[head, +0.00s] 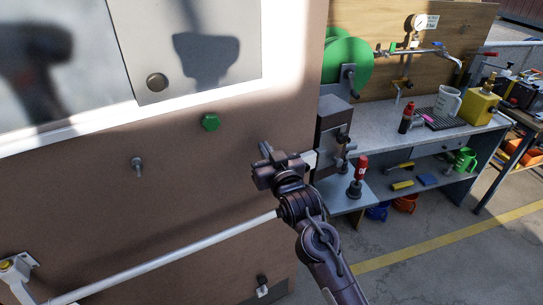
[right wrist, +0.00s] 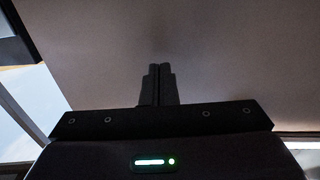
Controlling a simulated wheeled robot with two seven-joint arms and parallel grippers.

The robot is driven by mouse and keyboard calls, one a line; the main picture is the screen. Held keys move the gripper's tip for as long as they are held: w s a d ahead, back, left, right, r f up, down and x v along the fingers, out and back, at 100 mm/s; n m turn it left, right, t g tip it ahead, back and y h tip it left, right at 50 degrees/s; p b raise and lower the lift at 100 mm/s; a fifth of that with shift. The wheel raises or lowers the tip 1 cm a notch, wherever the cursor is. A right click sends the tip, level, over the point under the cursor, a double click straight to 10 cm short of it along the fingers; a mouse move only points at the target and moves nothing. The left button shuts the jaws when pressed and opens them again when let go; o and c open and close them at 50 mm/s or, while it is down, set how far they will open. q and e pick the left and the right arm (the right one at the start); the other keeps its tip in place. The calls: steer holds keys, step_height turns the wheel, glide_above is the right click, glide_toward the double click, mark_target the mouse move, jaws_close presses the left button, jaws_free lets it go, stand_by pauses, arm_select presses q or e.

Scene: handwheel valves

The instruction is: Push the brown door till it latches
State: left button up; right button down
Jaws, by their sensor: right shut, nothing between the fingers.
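The brown door (head: 90,195) fills the left half of the head view. It carries a pale panel (head: 205,45), a green hexagonal knob (head: 211,122) and a grey bolt (head: 137,164). My right gripper (head: 266,153) is in front of the door near its right edge, with its fingers shut and empty. In the right wrist view the shut fingers (right wrist: 158,85) point at a plain brownish surface. I cannot tell whether the fingertips touch it. A dark metal box (head: 333,135) stands just beyond the door's right edge. My left gripper is not in view.
A pale bar (head: 165,257) runs diagonally across the low part of the door. A workbench (head: 390,150) stands at the right with a yellow device (head: 478,105), a jug (head: 446,103) and a red bottle (head: 406,117). The floor (head: 440,270) at lower right is clear.

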steer(key=p+v, duration=0.2)
steer(key=v, duration=0.4)
stand_by(0.3)
